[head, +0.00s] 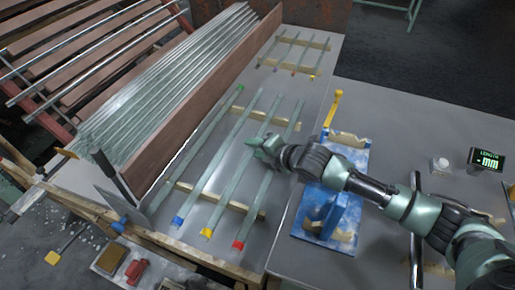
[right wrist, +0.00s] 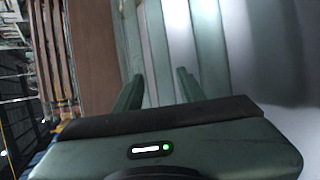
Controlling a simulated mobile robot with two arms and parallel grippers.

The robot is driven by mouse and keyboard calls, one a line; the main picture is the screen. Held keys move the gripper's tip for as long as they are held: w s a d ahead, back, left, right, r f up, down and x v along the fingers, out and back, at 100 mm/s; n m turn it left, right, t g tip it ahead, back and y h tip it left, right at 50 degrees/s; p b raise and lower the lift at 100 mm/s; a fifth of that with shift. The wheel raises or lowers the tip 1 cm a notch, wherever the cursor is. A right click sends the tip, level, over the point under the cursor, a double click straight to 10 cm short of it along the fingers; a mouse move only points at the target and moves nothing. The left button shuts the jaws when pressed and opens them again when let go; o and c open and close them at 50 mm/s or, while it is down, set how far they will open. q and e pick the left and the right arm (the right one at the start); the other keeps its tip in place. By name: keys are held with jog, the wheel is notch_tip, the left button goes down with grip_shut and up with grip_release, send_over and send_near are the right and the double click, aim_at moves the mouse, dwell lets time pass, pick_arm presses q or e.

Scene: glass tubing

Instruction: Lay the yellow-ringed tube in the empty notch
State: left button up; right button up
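A long glass tube with a yellow ring (head: 206,233) at its near end lies across two wooden strips on the grey bench. It is between a blue-ringed tube (head: 178,220) and a red-ringed tube (head: 238,244). My right gripper (head: 256,143) is low over the middle of these tubes and covers part of them. In the right wrist view its fingers (right wrist: 159,90) are apart, with pale bench surface between the tips and greenish tubes close by. No tube is clearly held. I cannot make out the empty notch in the strips. My left gripper is not in view.
A green-ringed tube (head: 239,89) lies left of these. A far wooden rack (head: 290,68) holds several shorter tubes. A brown board (head: 210,95) walls off a glass stack at left. A blue fixture (head: 320,212) with a yellow lever stands on the right near a length display (head: 487,158).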

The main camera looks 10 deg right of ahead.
jog(key=v, duration=1.2)
jog(key=shift+r, duration=0.5)
jog(key=shift+p, duration=0.3)
